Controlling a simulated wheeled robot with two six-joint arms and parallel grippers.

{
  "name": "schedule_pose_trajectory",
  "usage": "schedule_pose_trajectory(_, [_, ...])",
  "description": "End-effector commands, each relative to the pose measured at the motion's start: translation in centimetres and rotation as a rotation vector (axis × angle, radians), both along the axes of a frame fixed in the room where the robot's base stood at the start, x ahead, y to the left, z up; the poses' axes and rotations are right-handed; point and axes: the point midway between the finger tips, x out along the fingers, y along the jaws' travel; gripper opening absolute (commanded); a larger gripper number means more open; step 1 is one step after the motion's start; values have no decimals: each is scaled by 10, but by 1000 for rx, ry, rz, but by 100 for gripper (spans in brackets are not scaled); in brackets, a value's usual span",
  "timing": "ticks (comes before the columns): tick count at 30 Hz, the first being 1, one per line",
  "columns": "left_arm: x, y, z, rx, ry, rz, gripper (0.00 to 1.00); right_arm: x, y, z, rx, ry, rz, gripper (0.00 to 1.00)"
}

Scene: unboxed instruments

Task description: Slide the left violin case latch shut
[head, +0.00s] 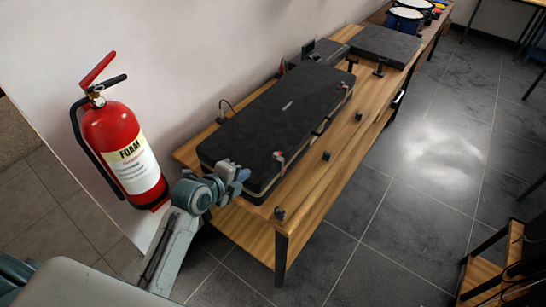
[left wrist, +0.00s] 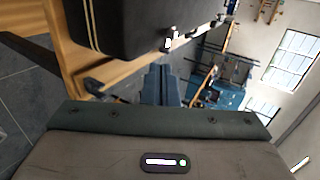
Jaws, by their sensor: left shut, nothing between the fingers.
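The black violin case (head: 270,125) lies closed on the wooden bench, with a pale trim line around its lower edge. The left latch (head: 279,157) is a small pale and reddish piece on its front side near the close end. In the left wrist view, the case (left wrist: 135,25) fills the top, with a bright metal latch piece (left wrist: 169,42) at its edge. I cannot tell the latch's exact position. My left gripper (head: 242,175) is at the case's near end, left of the latch. Its fingers (left wrist: 160,82) are shut and empty, apart from the latch. My right gripper is out of view.
The wooden bench (head: 315,175) has small black pieces (head: 326,156) along its front. A second dark case (head: 385,45) and drums (head: 404,20) stand farther back. A red fire extinguisher (head: 122,150) is on the left by the wall. The floor at the right is largely clear.

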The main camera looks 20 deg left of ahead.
Motion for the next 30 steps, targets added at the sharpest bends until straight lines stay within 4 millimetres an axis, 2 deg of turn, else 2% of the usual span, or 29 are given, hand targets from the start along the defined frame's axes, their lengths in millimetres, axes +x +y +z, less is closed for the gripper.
schedule_pose_trajectory(9, [0, 0, 0, 1, -1, -2, 0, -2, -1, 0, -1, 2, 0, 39])
schedule_pose_trajectory(14, [8, -3, -3, -1, 1, 0, 0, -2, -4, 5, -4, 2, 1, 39])
schedule_pose_trajectory(30, [85, -30, -48, -2, 2, -1, 0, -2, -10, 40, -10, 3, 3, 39])
